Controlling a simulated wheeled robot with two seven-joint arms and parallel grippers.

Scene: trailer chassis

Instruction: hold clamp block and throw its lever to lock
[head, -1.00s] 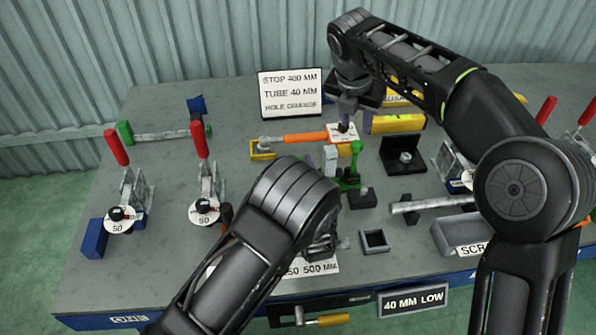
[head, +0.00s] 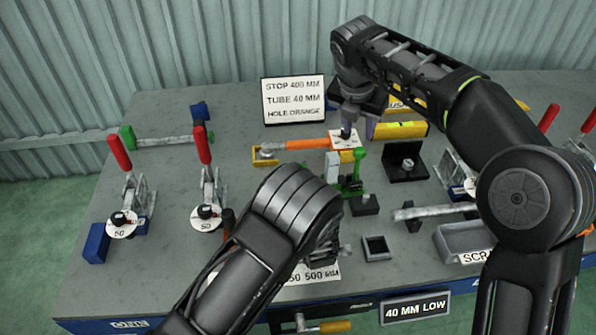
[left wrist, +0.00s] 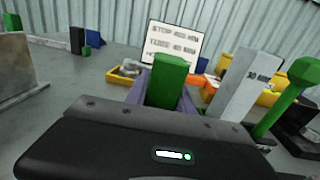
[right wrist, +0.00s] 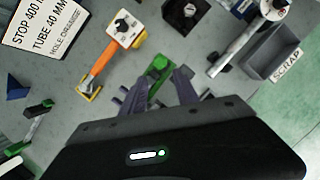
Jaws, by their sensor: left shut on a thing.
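The green clamp block (left wrist: 168,82) stands between the purple fingers of my left gripper (left wrist: 165,95), which is shut on it. In the head view my left arm hides those fingers. A green lever with a rounded knob (head: 359,154) stands upright to the right of a pale upright block (head: 332,164); the lever also shows in the left wrist view (left wrist: 300,75). My right gripper (head: 347,128) points down near the lever, behind it in the head view. In the right wrist view its purple fingers (right wrist: 160,80) are apart, with the green knob (right wrist: 160,63) showing between and beyond them; contact cannot be told.
An orange-handled tool (head: 300,144) lies behind the clamp. A sign (head: 293,100) stands at the back. Red-handled toggle clamps (head: 204,145) stand at left. A black bracket (head: 405,163) and a scrap tray (head: 466,240) are at right.

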